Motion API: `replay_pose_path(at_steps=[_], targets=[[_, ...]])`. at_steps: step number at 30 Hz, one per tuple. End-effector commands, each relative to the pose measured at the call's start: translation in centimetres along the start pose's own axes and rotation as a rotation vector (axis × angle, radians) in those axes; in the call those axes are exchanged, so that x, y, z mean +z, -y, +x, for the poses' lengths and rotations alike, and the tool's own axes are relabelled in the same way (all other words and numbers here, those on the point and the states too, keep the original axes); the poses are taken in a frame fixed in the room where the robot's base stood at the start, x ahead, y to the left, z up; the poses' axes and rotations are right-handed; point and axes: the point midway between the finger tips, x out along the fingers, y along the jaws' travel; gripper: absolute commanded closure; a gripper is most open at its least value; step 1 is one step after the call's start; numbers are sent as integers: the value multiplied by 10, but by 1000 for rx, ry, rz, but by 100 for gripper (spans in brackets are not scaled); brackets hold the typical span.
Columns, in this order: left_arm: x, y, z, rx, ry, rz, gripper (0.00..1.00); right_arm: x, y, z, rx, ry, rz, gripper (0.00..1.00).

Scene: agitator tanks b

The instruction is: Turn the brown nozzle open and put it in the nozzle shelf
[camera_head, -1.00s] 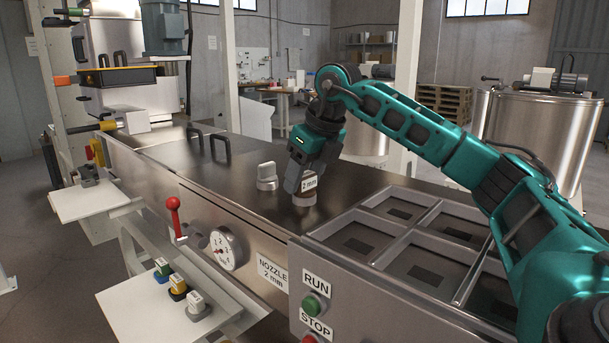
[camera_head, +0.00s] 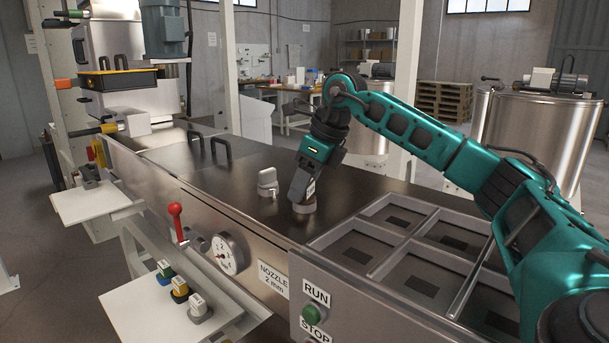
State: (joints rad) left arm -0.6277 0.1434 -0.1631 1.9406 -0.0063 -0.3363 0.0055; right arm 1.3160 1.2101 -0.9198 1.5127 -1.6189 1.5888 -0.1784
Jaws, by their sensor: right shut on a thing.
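The brown nozzle (camera_head: 305,208) stands on the dark machine top, with its brownish round base showing under my right gripper. My right gripper (camera_head: 303,190) points down and is shut on the nozzle's upper part, which the fingers mostly hide. Only a sliver of its white label shows. My left gripper is not in view.
A grey nozzle-like knob (camera_head: 267,181) stands just left of my gripper. A compartmented metal tray (camera_head: 417,243) lies to the right. A red-knobbed lever (camera_head: 177,222) and a dial gauge (camera_head: 228,254) are on the front. Two dark handles (camera_head: 220,148) stand farther back.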

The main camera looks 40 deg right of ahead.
Motion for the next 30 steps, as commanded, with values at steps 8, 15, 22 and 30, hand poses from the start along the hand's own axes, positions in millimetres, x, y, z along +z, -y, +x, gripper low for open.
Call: replay_pose_path(at_steps=[8, 15, 22, 30], targets=[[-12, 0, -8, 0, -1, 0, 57, 0, 0, -1, 61, -1, -144, 94], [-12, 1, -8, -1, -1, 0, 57, 0, 0, 0, 64, 1, -157, 94], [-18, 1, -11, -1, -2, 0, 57, 1, 0, -2, 84, 0, -200, 94], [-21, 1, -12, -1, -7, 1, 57, 1, 0, 0, 197, 3, -466, 94]])
